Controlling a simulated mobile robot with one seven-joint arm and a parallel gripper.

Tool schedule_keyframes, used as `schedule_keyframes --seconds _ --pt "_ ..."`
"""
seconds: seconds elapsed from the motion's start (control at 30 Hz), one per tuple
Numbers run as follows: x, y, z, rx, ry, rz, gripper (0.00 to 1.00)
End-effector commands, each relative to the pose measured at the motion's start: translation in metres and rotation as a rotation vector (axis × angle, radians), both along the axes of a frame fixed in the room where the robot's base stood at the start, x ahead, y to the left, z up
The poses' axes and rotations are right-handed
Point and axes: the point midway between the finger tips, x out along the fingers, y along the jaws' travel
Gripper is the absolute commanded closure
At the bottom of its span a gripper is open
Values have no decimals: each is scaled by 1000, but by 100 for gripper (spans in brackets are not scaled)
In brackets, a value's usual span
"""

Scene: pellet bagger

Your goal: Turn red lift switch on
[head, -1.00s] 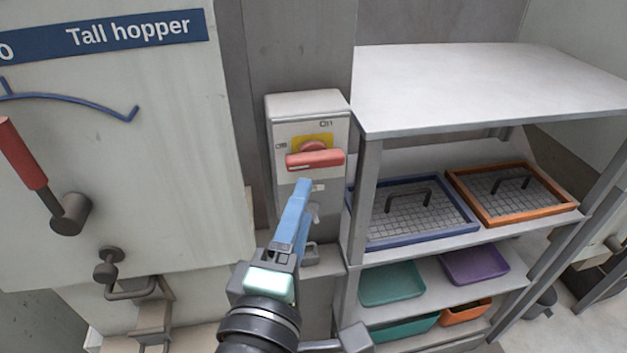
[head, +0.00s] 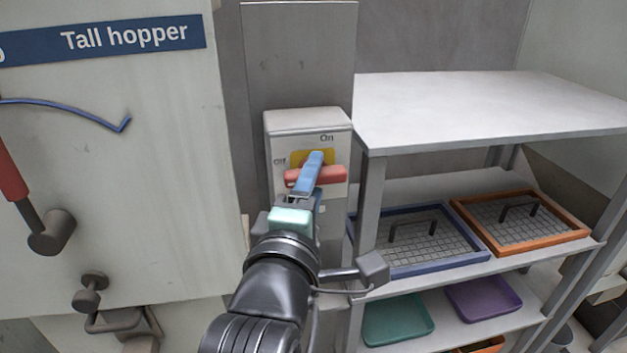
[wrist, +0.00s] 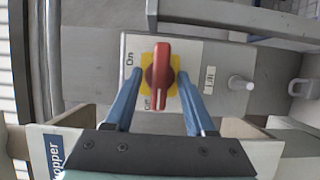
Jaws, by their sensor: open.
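The red lift switch is a red bar handle (head: 331,175) on a yellow plate (head: 327,156), on a pale box (head: 306,121). In the head view the handle lies level, its left end by the "Off" mark; "On" is printed above it. My gripper (head: 314,163) is in front of the switch, and a blue finger covers part of the handle. In the wrist view the handle (wrist: 161,76) stands between my gripper's (wrist: 159,84) two spread blue fingers, with visible gaps on both sides. Contact cannot be seen in the head view.
A metal shelf rack (head: 480,100) stands close on the right, with blue-rimmed (head: 400,268) and orange-rimmed (head: 545,247) trays. The tall hopper panel (head: 170,200) is on the left, with a red-handled lever (head: 12,170). A small knob (wrist: 240,84) projects from the box.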

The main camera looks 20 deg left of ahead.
Motion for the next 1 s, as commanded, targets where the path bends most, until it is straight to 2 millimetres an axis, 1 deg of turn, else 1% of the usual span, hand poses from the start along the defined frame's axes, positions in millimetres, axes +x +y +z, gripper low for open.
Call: schedule_keyframes --seconds 0.3,0.47,0.6,0.83,1.0 --pt "2 0 0 1 -1 0 45" --pt "2 0 0 1 -1 0 74" --pt "2 0 0 1 -1 0 99" --pt "2 0 1 9 5 -1 100" --pt "2 0 3 49 35 -2 100"
